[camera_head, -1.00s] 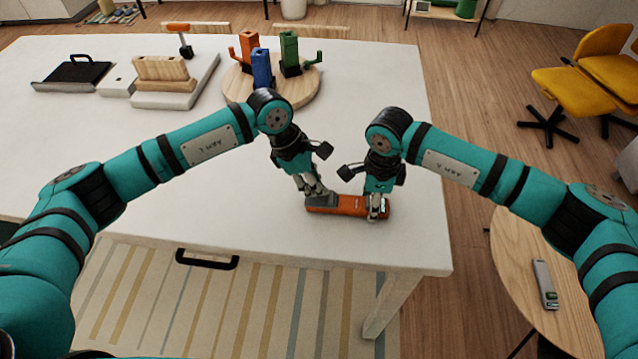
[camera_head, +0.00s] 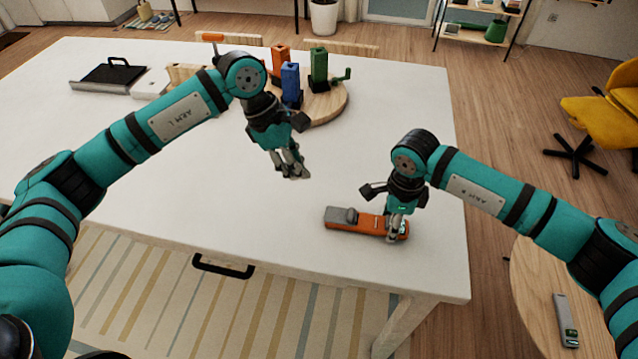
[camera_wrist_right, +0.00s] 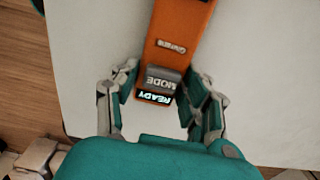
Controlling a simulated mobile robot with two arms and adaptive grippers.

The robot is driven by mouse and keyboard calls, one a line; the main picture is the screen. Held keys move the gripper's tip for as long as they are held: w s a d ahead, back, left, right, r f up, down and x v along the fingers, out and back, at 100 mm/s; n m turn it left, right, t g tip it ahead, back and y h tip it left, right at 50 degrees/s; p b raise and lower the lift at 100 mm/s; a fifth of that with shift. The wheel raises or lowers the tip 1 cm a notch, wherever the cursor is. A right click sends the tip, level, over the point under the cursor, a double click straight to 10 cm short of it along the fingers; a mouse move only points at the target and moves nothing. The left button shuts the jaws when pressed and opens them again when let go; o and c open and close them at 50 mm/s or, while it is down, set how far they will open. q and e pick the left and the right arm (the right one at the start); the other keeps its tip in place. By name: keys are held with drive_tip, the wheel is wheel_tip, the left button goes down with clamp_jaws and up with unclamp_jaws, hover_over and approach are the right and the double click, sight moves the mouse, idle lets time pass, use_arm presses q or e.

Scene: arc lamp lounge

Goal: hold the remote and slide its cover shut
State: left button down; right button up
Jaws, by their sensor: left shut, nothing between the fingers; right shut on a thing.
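The orange remote (camera_head: 378,224) lies on the white table near its front right corner. Its grey cover (camera_head: 338,216) with a raised ridge sits at the left end. My right gripper (camera_head: 395,232) is shut on the right end, and its fingers (camera_wrist_right: 160,108) show on either side in the wrist view. There the remote (camera_wrist_right: 180,28) has a grey MODE part and a lit READY display (camera_wrist_right: 155,98) at its end. The cover is out of that view. My left gripper (camera_head: 297,174) is shut and empty, above the table and apart from the remote, up and left of it.
A round wooden board (camera_head: 325,104) with orange, blue and green blocks stands at the back. A black-handled tray (camera_head: 100,77) lies at the far left. A side table (camera_head: 540,285) holds a grey device (camera_head: 566,322). The table's middle is clear.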

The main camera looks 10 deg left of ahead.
sight(349, 209)
use_arm(q)
drive_tip(key=x, duration=0.9)
drive_tip(key=shift+d+f, duration=0.2)
drive_tip(key=shift+f, duration=0.1)
drive_tip(key=d, duration=0.3)
drive_tip(key=shift+d+f, duration=0.1)
drive_tip(key=shift+d, duration=0.4)
drive_tip(key=shift+d, duration=1.25)
drive_tip(key=shift+a, duration=0.55)
drive_tip(key=a, duration=0.3)
drive_tip(key=shift+w, duration=0.1)
drive_tip(key=v, duration=1)
